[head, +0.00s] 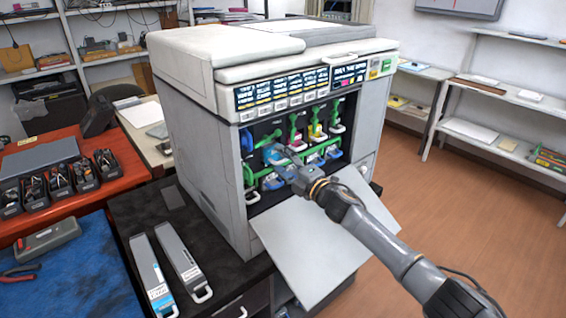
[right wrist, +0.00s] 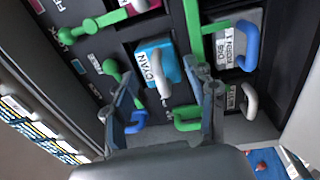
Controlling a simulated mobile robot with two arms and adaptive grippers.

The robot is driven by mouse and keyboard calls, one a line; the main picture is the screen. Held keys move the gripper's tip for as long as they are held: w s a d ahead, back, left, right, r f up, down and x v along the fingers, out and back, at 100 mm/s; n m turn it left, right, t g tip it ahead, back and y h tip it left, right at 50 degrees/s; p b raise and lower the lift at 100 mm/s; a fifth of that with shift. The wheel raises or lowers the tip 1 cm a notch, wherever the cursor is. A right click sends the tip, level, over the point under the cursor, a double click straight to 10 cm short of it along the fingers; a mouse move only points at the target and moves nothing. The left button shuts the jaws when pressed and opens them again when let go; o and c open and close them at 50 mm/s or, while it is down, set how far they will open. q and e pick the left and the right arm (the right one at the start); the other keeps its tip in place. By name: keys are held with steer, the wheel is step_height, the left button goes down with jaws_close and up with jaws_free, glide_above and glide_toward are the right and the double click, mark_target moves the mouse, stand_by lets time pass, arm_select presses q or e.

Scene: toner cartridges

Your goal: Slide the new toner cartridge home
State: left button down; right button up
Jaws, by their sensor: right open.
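The printer (head: 205,150) stands with its front door (head: 320,240) folded down and its cartridge bay exposed. A cartridge with a cyan face marked CYAN (right wrist: 176,68) and a white handle sits in a bay slot; how deep it sits I cannot tell. In the head view my right gripper (head: 283,160) reaches into the bay at this cartridge. In the right wrist view its fingers (right wrist: 166,100) are spread, one on each side of the handle; contact is not clear. My left gripper is not in view. Two long grey cartridges (head: 146,262) (head: 183,262) lie on the dark cabinet top.
Green levers (right wrist: 194,35) stand beside the slots. A waste box with a blue handle (right wrist: 246,45) is beside the cyan slot. Shelves (head: 500,150) stand at right.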

steer(key=shift+s, duration=0.1)
steer(key=shift+p+v, duration=0.9)
steer(key=shift+v, duration=0.15)
steer(key=shift+p+v, duration=1.25)
steer(key=shift+v, duration=1.15)
